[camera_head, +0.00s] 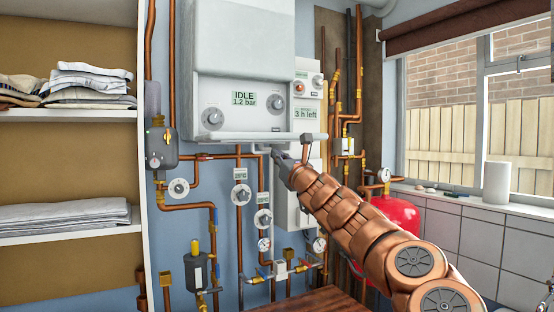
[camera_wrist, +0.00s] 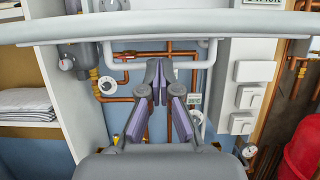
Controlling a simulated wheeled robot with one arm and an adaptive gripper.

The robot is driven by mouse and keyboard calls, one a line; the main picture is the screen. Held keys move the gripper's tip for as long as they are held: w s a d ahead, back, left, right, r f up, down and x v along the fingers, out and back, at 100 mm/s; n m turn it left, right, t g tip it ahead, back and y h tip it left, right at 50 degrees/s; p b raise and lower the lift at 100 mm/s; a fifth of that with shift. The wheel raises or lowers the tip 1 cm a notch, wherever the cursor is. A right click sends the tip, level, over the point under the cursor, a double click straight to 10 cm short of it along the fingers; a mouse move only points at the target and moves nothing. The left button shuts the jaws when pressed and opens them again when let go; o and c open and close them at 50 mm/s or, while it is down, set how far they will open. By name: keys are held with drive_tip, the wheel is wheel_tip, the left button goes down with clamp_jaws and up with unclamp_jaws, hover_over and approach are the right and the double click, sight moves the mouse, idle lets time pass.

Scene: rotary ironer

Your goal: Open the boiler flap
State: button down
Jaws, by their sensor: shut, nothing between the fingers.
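The white boiler (camera_head: 240,40) hangs on the blue wall in the head view, with a display reading IDLE, 1.2 bar, and two knobs on its panel. A thin pale flap (camera_head: 230,137) sticks out roughly level from the boiler's lower edge, leaving the panel uncovered. In the wrist view the flap (camera_wrist: 150,28) shows as a wide bar across the top. My gripper (camera_head: 279,156) is shut and empty just under the flap, right of its middle. It also shows in the wrist view (camera_wrist: 158,74), below the bar. I cannot tell whether it touches the flap.
Copper pipes, valves and gauges (camera_head: 240,195) crowd the wall below the boiler. A smaller white box (camera_head: 310,85) reading "3 h left" is beside it. Shelves with folded cloth (camera_head: 65,217) stand left. A red tank (camera_head: 397,212) and a window are right.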

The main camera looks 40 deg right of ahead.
drive_tip(key=f+b+v, duration=0.2)
drive_tip(key=b+v, duration=0.3)
drive_tip(key=v, duration=0.6)
drive_tip(key=shift+w+f, duration=0.2)
drive_tip(key=shift+d, duration=0.1)
idle(0.3)
